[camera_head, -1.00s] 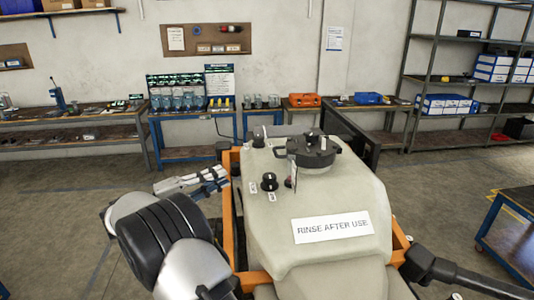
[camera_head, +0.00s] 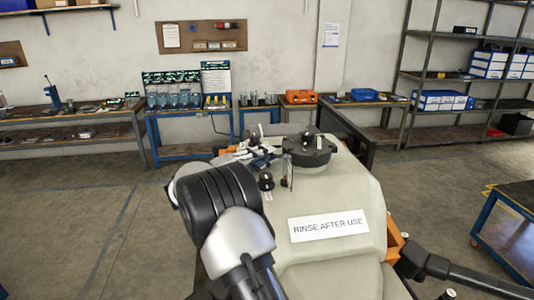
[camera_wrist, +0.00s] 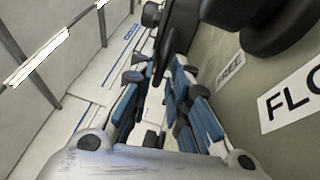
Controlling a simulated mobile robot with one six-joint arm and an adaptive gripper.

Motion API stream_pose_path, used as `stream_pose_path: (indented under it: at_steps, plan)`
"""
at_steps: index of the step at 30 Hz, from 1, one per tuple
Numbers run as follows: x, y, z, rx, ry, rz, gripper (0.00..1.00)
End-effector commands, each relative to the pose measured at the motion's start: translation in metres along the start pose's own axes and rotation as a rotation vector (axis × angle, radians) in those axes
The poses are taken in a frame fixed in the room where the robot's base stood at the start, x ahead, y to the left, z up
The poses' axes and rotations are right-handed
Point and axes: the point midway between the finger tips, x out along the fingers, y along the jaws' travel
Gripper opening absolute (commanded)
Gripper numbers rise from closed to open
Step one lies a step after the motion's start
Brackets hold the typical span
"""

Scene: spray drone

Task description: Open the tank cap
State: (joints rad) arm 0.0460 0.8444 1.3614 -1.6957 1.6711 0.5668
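The tank cap (camera_head: 310,150) is a black round lid on top of the beige tank (camera_head: 340,195) in the head view. It looks seated in its opening. My gripper (camera_head: 258,159) is to the left of the cap, over the tank's upper left part and apart from the cap. In the wrist view my gripper (camera_wrist: 155,78) shows two blue-padded fingers with a gap between them and nothing clearly held. A dark upright part (camera_wrist: 177,40) shows beyond the fingertips; I cannot tell what it is.
A small black knob (camera_head: 266,181) and a thin upright lever (camera_head: 288,172) stand on the tank near my gripper. A "RINSE AFTER USE" label (camera_head: 328,227) is on the tank's front. Workbenches and a shelf (camera_head: 460,85) stand behind.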

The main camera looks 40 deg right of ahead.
Motion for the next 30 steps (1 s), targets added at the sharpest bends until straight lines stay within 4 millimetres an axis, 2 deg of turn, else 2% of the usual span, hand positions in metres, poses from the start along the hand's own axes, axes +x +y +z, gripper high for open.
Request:
stream_pose_path:
  at_steps: [4, 12, 20, 30]
  plan:
    - [0.0097, 0.0000, 0.0000, 0.000, 0.000, -0.001, 0.17]
    - [0.0111, -0.0001, 0.0000, 0.000, 0.001, -0.001, 0.17]
    - [0.0108, 0.0000, 0.0000, 0.000, 0.001, -0.001, 0.01]
    - [0.0107, 0.0001, -0.0001, 0.000, 0.001, 0.000, 0.00]
